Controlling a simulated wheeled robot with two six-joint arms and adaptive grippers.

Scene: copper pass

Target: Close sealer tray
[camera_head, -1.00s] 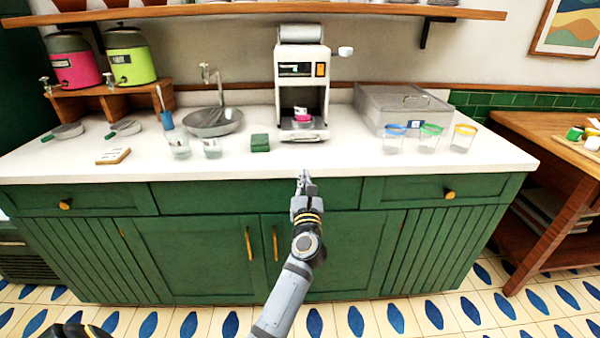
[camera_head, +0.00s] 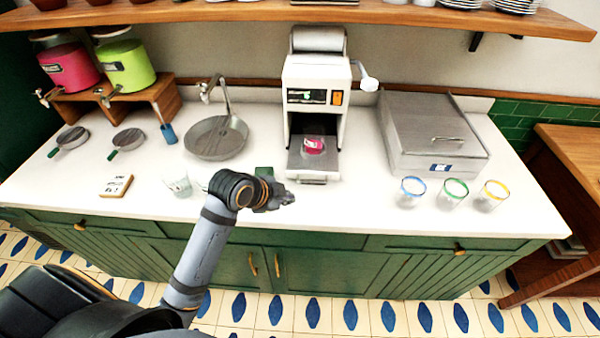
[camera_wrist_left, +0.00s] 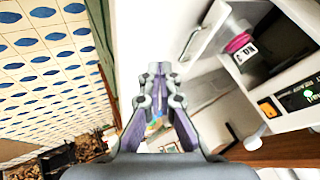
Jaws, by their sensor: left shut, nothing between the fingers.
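The white sealer (camera_head: 317,75) stands at the back of the counter. Its tray (camera_head: 298,166) sticks out at the front, carrying a pink-topped cup (camera_head: 313,146). My left gripper (camera_head: 287,198) is shut and empty, over the front of the counter, just left of and nearer than the tray front. In the wrist view my left gripper (camera_wrist_left: 158,70) shows a gap to the tray handle. My right gripper is not in view.
A green block (camera_head: 264,172) is partly hidden behind my left gripper. Clear glasses (camera_head: 178,184) stand left of my arm. Blue-, green- and yellow-rimmed glasses (camera_head: 454,194) stand right of the sealer, before a metal box (camera_head: 425,130). Bare counter lies right of the tray.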

